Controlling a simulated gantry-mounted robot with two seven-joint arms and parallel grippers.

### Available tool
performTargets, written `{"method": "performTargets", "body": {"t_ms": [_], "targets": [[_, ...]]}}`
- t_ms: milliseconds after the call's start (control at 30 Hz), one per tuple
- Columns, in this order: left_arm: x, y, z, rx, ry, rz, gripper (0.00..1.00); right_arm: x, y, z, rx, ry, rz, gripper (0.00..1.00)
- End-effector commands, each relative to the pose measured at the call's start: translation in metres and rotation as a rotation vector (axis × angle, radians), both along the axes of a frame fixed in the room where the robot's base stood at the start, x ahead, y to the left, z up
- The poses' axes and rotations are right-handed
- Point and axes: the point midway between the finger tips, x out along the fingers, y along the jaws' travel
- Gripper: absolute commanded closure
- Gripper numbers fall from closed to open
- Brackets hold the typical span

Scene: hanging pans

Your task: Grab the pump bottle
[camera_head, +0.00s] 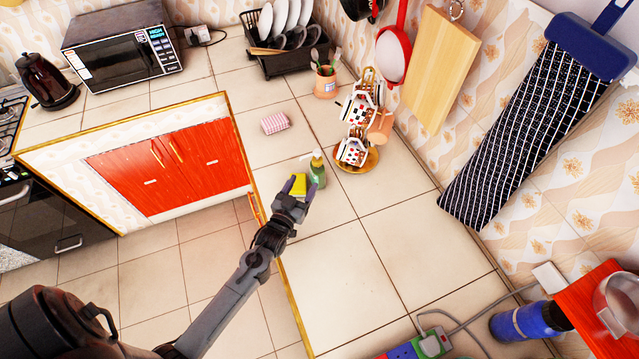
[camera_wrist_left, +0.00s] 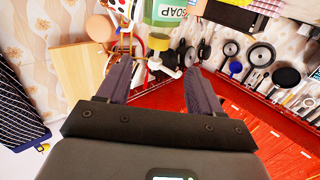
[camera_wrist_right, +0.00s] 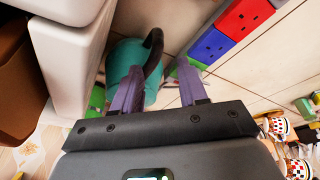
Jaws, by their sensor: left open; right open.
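The pump bottle (camera_head: 317,172) is green with a white pump head and stands upright on the tiled counter. In the left wrist view the bottle (camera_wrist_left: 172,14) shows upside down at the top, with a SOAP label and its yellow collar and white nozzle towards my fingers. My left gripper (camera_head: 298,187) is open and empty, close beside the bottle at its lower left. Its spread fingers also show in the left wrist view (camera_wrist_left: 159,66). I cannot tell whether they touch the bottle. My right gripper (camera_wrist_right: 160,68) is open and out of the head view.
A teal container (camera_wrist_right: 125,62) with a black handle is near my right fingers. The front counter is mostly clear.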

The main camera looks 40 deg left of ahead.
Motion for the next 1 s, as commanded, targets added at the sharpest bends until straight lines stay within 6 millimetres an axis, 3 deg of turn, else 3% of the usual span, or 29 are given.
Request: {"method": "performTargets", "body": {"t_ms": [400,667,1000], "targets": [[0.05,0.011,0.003,0.0,-0.014,-0.001,0.34,0.002,0.003,-0.001,0.012,-0.008,-0.006,0.57],[0.064,0.015,0.003,-0.001,-0.012,-0.001,0.34,0.002,0.003,-0.001,0.01,-0.008,-0.004,0.57],[0.102,0.025,0.007,0.0,-0.014,-0.002,0.34,0.001,0.0,0.002,0.0,-0.007,0.002,0.57]]}}
